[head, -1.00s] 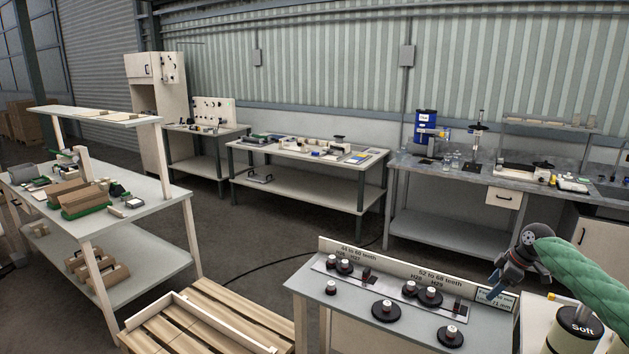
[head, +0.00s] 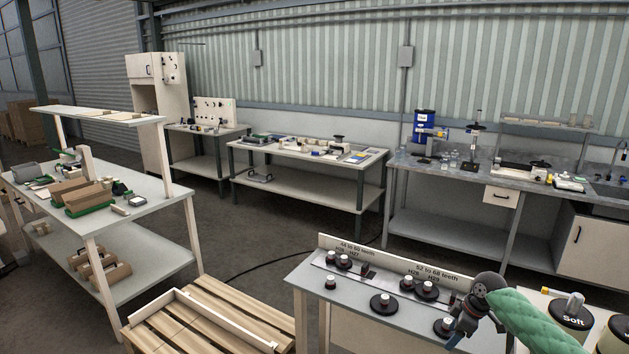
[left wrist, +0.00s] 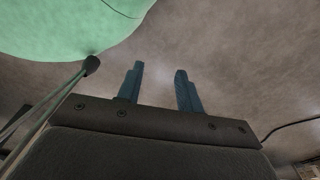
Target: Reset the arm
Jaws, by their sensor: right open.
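My right arm, in a green quilted sleeve, comes in from the lower right of the head view. Its gripper (head: 455,338) hangs over the right front part of the gear table (head: 350,305) and hides part of a dark gear there. The right gripper is open, and I see nothing held in it. My left gripper is outside the head view. In the left wrist view its two blue fingers (left wrist: 161,88) stand apart with nothing between them, over bare grey floor.
Black gears with light hubs (head: 383,303) stand on the gear table before a labelled backboard (head: 395,262). A wooden pallet (head: 215,315) lies left of the gear table. Open floor lies behind.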

